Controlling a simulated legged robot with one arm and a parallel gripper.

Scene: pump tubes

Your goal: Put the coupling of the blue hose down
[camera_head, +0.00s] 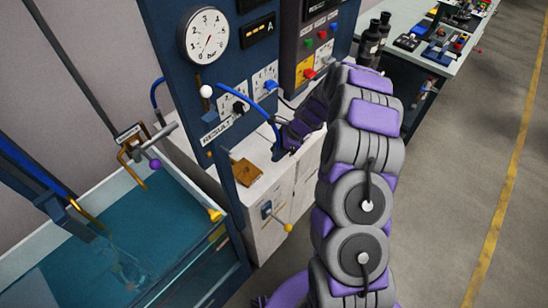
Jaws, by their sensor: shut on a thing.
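The blue hose (236,93) arcs from near the panel post down to the right and ends at my gripper (281,143). Its coupling is at this lower end and is mostly hidden by the dark jaws. My gripper is shut on it, in front of the panel's lower part and above the light cabinet top (258,177). I cannot tell whether the coupling touches the surface. A small brown block (247,172) lies on the cabinet top, just left of and below my gripper.
A water tank (95,262) fills the lower left. A blue panel with a round bar gauge (207,36) and dials (265,80) stands behind. A white ball knob (206,91) juts out near the hose. A lever with a yellow knob (288,227) is on the cabinet front. Floor at right is clear.

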